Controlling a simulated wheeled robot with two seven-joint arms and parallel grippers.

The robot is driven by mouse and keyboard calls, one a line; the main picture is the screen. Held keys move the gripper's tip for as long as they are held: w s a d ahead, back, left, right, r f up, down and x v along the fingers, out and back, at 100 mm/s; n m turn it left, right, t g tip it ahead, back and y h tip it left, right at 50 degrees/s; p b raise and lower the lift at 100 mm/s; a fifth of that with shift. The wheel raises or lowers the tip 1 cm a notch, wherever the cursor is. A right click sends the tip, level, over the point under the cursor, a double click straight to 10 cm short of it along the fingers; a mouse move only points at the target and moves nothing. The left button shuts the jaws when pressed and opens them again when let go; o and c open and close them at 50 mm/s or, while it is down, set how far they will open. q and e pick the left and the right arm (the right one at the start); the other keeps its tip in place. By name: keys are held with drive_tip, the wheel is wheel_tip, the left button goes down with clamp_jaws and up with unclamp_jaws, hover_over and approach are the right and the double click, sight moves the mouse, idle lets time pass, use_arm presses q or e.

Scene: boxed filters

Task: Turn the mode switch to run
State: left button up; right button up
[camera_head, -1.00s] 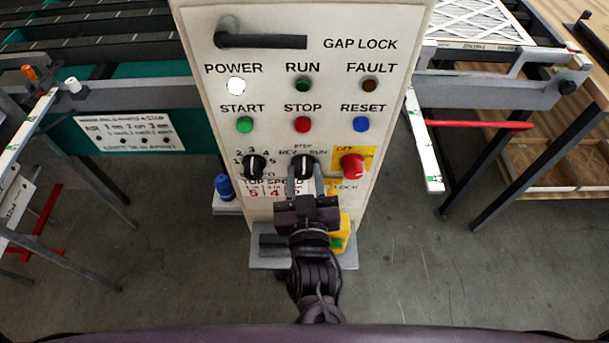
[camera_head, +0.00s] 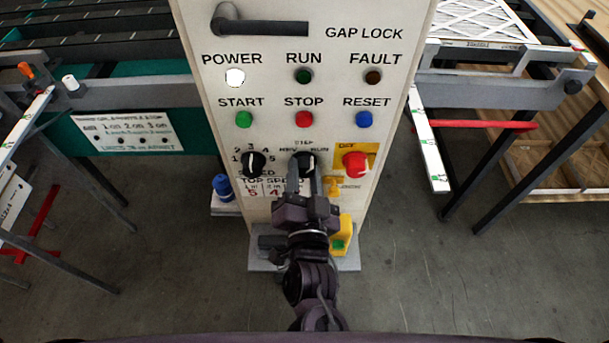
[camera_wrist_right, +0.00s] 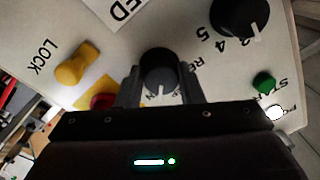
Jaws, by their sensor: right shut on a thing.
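The mode switch (camera_head: 303,163) is a black round knob with a white pointer mark, low in the middle of the white control panel (camera_head: 330,100). STEP stands above it, REV to its left and RUN to its right. The pointer mark shows at the knob's upper right, tilted a little towards RUN. My right gripper (camera_head: 302,184) comes from below, shut on the mode switch. In the right wrist view the two fingers (camera_wrist_right: 159,88) stand on either side of the knob (camera_wrist_right: 158,68), and its pointer mark is visible between them. My left gripper is not in view.
The speed knob (camera_head: 253,164) is close on the left and the red knob (camera_head: 355,162) on yellow is close on the right. A yellow lock (camera_head: 333,187) hangs below it. START, STOP and RESET buttons (camera_head: 304,119) sit above. The POWER lamp (camera_head: 235,77) is lit white.

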drive_tip(key=shift+r+m, duration=0.1)
drive_tip(key=shift+m, duration=0.2)
drive_tip(key=o, duration=1)
drive_tip(key=shift+w, duration=0.1)
drive_tip(key=s+p, duration=0.2)
drive_tip(key=s, duration=0.6)
drive_tip(key=shift+d+f, duration=0.2)
drive_tip(key=shift+f, duration=0.05)
